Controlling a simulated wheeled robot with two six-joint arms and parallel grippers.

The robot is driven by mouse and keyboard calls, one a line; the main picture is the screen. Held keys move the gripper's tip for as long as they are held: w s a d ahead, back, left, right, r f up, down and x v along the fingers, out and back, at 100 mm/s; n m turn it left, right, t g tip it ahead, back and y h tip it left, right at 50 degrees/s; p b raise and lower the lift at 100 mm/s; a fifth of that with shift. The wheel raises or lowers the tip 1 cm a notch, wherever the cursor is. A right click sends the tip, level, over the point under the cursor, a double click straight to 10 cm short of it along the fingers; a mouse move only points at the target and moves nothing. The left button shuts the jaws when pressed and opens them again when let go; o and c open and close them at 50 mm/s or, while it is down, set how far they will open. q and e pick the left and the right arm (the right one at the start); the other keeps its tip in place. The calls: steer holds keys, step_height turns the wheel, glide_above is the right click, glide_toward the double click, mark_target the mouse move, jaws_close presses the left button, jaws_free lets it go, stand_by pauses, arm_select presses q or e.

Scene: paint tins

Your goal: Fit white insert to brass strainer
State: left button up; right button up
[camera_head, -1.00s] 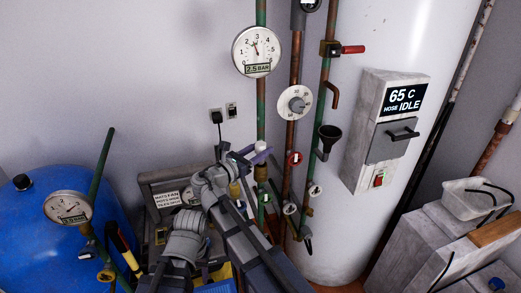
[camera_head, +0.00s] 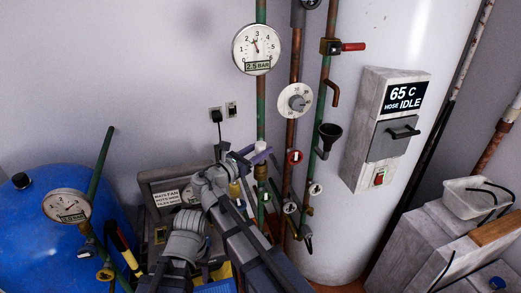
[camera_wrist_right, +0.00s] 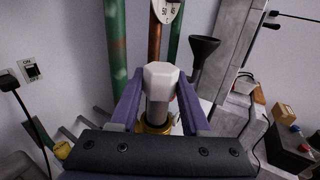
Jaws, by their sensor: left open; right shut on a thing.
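The white insert (camera_head: 260,146) has a six-sided white head, and in the wrist view (camera_wrist_right: 160,74) a grey shaft shows below it. My right gripper (camera_head: 258,155) is shut on it between two purple fingers, which show on both sides in the wrist view (camera_wrist_right: 159,92). The brass strainer (camera_head: 261,172) sits on the green pipe just below; its rim shows under the shaft in the wrist view (camera_wrist_right: 152,128). The insert stands roughly upright over it; I cannot tell whether its lower end is inside. My left gripper (camera_head: 205,270) is open, low at left, its fingers mostly hidden.
Green and copper pipes with a gauge (camera_head: 256,49), a dial (camera_head: 295,101) and a black funnel (camera_head: 330,134) stand close by. A blue tank (camera_head: 45,235) is at left. A grey control box (camera_head: 390,130) is at right.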

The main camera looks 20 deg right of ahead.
arm_select(q)
steer(key=shift+f+b, duration=2)
steer(key=shift+f, duration=0.05)
arm_select(e)
steer(key=shift+f, duration=2.05)
stand_by(0.4)
steer(key=o, duration=1.2)
arm_select(q)
steer(key=shift+a, duration=0.1)
arm_select(e)
steer(key=shift+s, duration=0.1)
